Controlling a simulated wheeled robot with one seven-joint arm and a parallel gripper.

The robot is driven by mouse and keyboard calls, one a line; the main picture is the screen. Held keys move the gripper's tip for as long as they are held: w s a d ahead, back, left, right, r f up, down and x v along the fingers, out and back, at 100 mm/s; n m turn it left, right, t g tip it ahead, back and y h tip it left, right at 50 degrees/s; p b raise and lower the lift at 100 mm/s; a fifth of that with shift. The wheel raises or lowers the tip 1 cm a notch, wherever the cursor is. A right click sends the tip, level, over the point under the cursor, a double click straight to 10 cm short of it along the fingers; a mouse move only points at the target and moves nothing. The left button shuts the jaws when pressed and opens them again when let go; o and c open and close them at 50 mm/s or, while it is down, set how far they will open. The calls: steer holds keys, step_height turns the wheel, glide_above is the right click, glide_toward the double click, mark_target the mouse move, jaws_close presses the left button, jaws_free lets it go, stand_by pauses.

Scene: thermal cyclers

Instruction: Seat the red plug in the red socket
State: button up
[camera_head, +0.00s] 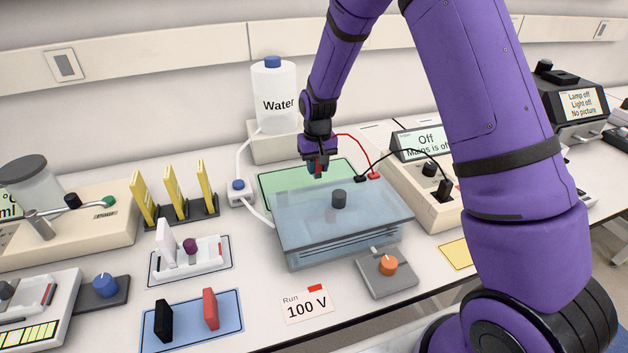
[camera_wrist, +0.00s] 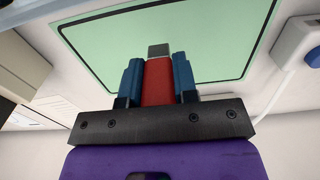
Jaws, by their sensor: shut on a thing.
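My gripper (camera_head: 318,165) is shut on the red plug (camera_wrist: 159,82), with the plug between its two blue fingers in the wrist view. The plug's grey tip points away from my gripper. In the head view only a little red of it shows, above the back of the tank and green mat. A red lead (camera_head: 356,140) runs from behind my gripper to a red connector (camera_head: 374,175) at the tank's back edge. A power supply (camera_head: 412,185) with a display reading "Off" stands to the right, with a black plug (camera_head: 445,190) on it. I cannot make out a red socket.
A clear-lidded tank (camera_head: 340,240) with a black knob stands below my gripper, by the green mat (camera_head: 275,181). A water bottle (camera_head: 274,95) is behind left. A yellow comb rack (camera_head: 178,212) is left. Red and black blocks stand on a blue mat (camera_head: 186,325).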

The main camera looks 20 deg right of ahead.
steer(key=shift+f, duration=3.1)
steer(key=shift+f, duration=0.1)
steer(key=o, duration=0.9)
step_height(320, 180, up, 12)
steer(key=shift+r, duration=0.25)
